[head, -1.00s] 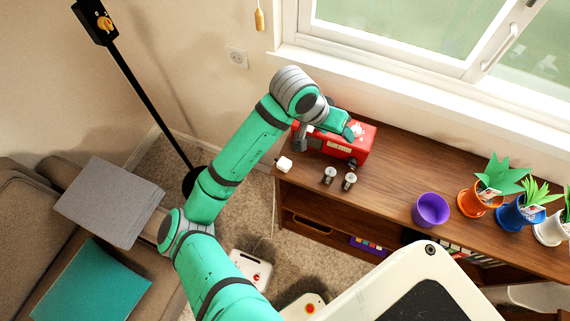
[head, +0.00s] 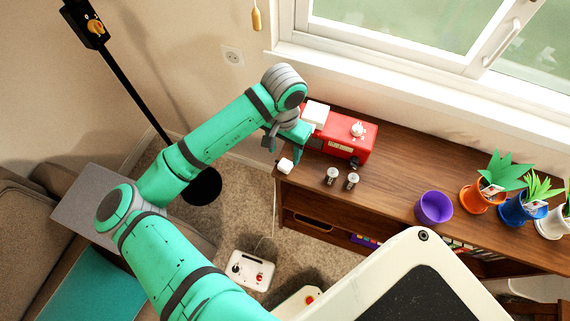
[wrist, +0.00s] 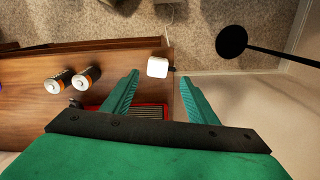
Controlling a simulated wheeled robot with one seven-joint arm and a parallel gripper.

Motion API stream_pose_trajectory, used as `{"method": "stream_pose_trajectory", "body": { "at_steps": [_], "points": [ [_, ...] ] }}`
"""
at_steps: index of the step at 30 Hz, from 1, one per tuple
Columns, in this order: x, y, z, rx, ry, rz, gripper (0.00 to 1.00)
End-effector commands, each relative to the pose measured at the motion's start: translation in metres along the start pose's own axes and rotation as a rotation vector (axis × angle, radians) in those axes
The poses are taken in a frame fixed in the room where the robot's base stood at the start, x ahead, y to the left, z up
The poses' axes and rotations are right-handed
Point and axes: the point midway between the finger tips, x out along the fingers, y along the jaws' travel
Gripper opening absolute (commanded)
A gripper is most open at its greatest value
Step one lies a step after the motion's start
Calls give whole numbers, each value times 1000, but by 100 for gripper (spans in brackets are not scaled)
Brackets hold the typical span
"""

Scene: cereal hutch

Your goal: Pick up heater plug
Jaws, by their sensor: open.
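The heater plug (head: 285,165) is a small white block at the left end of the wooden hutch top, with a thin cord hanging down below it. It also shows in the wrist view (wrist: 158,67), just beyond and between the fingertips. My gripper (wrist: 150,82) is open and empty, with one green finger on each side of the view. In the head view my gripper (head: 284,143) is above the left end of the hutch, just behind the plug. The fingers and plug appear apart.
A red radio-like box (head: 345,140) stands right behind the plug. Two batteries (head: 342,178) stand to its right, then a purple cup (head: 433,207) and potted plants (head: 482,195). A white controller box (head: 250,268) is on the carpet. A black lamp pole (head: 130,85) stands left.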

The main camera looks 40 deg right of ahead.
Motion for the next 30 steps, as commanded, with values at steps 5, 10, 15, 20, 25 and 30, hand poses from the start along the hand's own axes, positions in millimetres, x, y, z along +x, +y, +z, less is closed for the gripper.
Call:
{"method": "stream_pose_trajectory", "body": {
  "at_steps": [5, 10, 15, 20, 25, 30],
  "points": [
    [11, 1, 1, 0, 1, 0, 53],
    [35, 5, 3, 0, 0, 0, 53],
    [52, 5, 2, -1, 1, 0, 53],
    [55, 5, 2, -1, 2, 0, 53],
    [55, 5, 2, 0, 2, 0, 41],
    [55, 5, 2, 0, 2, 0, 11]
  ]
}}
